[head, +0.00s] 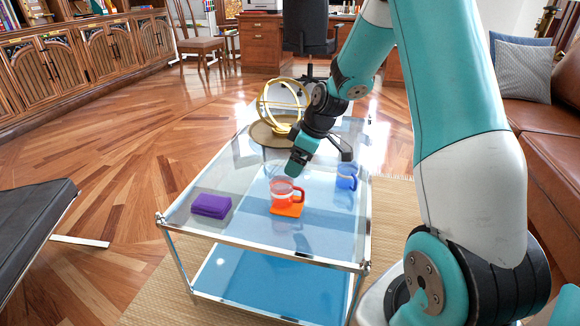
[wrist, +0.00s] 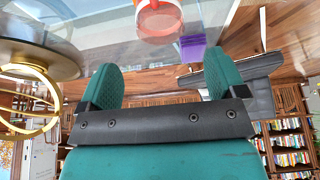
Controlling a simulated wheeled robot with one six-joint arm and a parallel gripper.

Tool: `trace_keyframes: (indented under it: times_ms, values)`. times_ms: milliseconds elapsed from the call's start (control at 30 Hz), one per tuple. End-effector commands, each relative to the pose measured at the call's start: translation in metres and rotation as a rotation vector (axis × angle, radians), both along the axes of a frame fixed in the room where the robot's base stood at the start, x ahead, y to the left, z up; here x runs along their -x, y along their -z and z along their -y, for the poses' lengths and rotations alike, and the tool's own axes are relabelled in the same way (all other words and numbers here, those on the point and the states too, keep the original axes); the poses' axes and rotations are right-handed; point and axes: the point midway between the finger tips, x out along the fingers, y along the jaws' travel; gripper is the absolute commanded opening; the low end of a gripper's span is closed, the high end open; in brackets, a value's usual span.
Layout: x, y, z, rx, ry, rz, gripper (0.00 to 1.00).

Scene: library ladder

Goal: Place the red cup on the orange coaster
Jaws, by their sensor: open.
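The red cup (head: 284,190) is see-through, with its handle to the right. It appears to stand upright on the orange coaster (head: 288,212), whose front part shows below it; the cup hides the rest. My gripper (head: 318,158) is open and empty, above and behind the cup and apart from it. In the wrist view the spread fingers of my gripper (wrist: 162,80) hold nothing, and the red cup (wrist: 160,22) is beyond them at the top.
A purple stack (head: 211,206) lies left on the glass table (head: 320,240). A blue cup (head: 346,177) stands right, and a golden globe stand (head: 282,103) stands at the back. Bare glass lies between the purple stack and the coaster. A brown sofa (head: 520,125) is at right.

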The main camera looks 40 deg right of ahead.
Motion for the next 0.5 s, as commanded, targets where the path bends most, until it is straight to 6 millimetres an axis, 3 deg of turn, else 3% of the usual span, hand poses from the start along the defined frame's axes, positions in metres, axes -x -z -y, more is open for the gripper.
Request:
trace_keyframes:
  times_ms: [67,133,233,300,400,500]
  values:
    - [0.003,-0.012,-0.012,-0.007,-0.006,-0.003,0.90]
    - [0.009,-0.030,-0.040,-0.024,-0.013,-0.016,0.90]
    - [0.036,-0.066,-0.104,-0.064,-0.025,-0.058,0.90]
    - [0.070,-0.091,-0.152,-0.093,-0.030,-0.104,0.90]
    - [0.129,-0.117,-0.207,-0.120,-0.033,-0.173,0.90]
    - [0.186,-0.132,-0.239,-0.129,-0.033,-0.235,0.90]
